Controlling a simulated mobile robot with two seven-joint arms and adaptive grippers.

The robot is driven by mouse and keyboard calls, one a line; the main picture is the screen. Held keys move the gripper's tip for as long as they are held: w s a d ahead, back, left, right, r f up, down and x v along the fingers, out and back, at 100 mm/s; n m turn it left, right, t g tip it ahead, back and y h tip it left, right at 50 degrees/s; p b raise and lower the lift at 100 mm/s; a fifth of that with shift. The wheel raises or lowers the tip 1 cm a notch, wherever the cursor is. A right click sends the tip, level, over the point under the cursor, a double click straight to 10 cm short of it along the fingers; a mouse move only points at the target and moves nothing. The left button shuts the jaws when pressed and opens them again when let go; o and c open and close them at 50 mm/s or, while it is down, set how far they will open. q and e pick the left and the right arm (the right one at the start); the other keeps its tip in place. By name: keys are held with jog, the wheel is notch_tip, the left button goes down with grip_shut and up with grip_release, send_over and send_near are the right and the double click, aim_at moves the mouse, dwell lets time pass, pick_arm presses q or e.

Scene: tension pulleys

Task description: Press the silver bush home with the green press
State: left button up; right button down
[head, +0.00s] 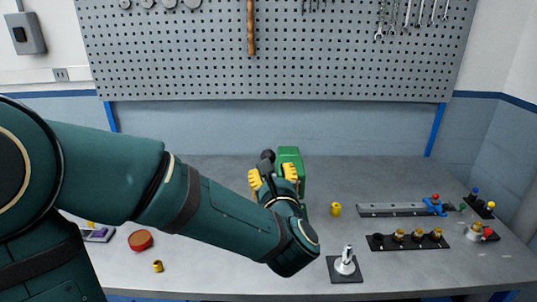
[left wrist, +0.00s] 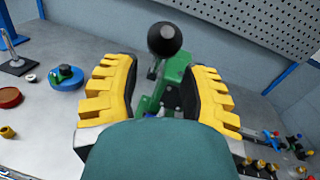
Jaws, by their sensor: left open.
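The green press (head: 291,155) stands at the back middle of the bench, partly hidden behind my left gripper. Its lever ends in a black ball knob (head: 267,156). My left gripper (head: 272,176) is open, with its yellow fingers either side of the lever. In the left wrist view, the knob (left wrist: 165,39) and the green press body (left wrist: 176,72) show between and beyond the open fingers (left wrist: 157,80). I cannot make out the silver bush for sure; a small pale ring (left wrist: 30,78) lies on the bench at left. The press's working area is hidden. My right gripper is not in view.
A yellow bush (head: 336,209) stands right of the press. Further right are a grey rail (head: 390,210) and a black tray of brass parts (head: 374,243). A silver-white part on a black plate (head: 345,265) is near the front. A red disc (head: 141,240) lies left.

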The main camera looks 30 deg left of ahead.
pick_arm(q)
jog(key=x, duration=0.6)
jog(key=shift+p, duration=0.35)
jog(key=shift+s, duration=0.1)
grip_shut()
